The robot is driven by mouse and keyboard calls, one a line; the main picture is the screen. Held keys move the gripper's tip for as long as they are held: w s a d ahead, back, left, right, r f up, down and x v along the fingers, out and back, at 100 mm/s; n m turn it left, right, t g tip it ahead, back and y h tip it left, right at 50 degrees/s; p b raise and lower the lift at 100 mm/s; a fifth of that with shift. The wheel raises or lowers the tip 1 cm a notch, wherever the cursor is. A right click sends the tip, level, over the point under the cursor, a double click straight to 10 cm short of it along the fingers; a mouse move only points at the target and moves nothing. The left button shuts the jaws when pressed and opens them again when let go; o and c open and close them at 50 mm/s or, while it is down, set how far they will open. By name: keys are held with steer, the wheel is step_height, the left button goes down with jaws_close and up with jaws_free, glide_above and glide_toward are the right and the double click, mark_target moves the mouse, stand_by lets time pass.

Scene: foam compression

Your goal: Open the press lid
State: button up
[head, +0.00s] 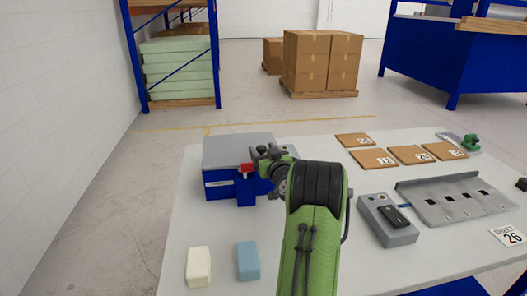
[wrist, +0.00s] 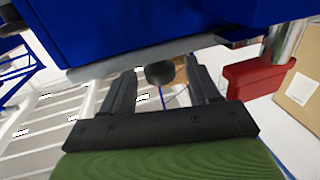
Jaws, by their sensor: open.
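The press (head: 220,188) is a blue box with a flat grey lid (head: 235,148) lying shut on top, at the left back of the table. A red block (head: 247,168) sits on its front; it also shows at the right of the wrist view (wrist: 255,78). My gripper (head: 262,152) is at the front right edge of the lid. In the wrist view my gripper (wrist: 160,78) is open, with a dark round knob (wrist: 159,73) between its fingertips. Gaps show on both sides of the knob. The press's blue side (wrist: 120,25) fills the top of that view.
A cream foam block (head: 198,267) and a blue foam block (head: 248,260) lie at the table's front left. A grey control box (head: 387,222), a metal fixture (head: 455,200) and several brown numbered tiles (head: 373,158) lie to the right. The table (head: 210,225) is clear before the press.

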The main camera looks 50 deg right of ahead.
jaws_close()
stand_by(0.3)
steer(key=shift+r, duration=0.15)
steer(key=shift+w+r+p, duration=0.1)
steer(key=shift+r+p, duration=0.5)
steer(key=shift+p, duration=0.6)
steer(key=r+g+p, duration=0.1)
steer(key=r+p, duration=0.1)
steer(key=p, duration=0.2)
steer(key=w+d+r+g+y+p, duration=0.1)
steer(key=r+p, duration=0.2)
steer(key=p, duration=0.2)
steer(key=w+d+r+g+y+p, duration=0.1)
steer(key=r+g+p, duration=0.1)
steer(key=p, duration=0.3)
steer(key=shift+w+r+m, duration=0.2)
steer(key=shift+r+m, duration=0.15)
steer(key=shift+m, duration=0.05)
steer(key=w+d+r+g+y+p, duration=0.1)
steer(key=w+d+r+p, duration=0.6)
steer(key=p, duration=0.9)
steer(key=shift+w+r+p, duration=0.2)
steer(key=shift+w+p, duration=0.2)
steer(key=shift+w, duration=0.65)
steer(key=shift+d, duration=0.1)
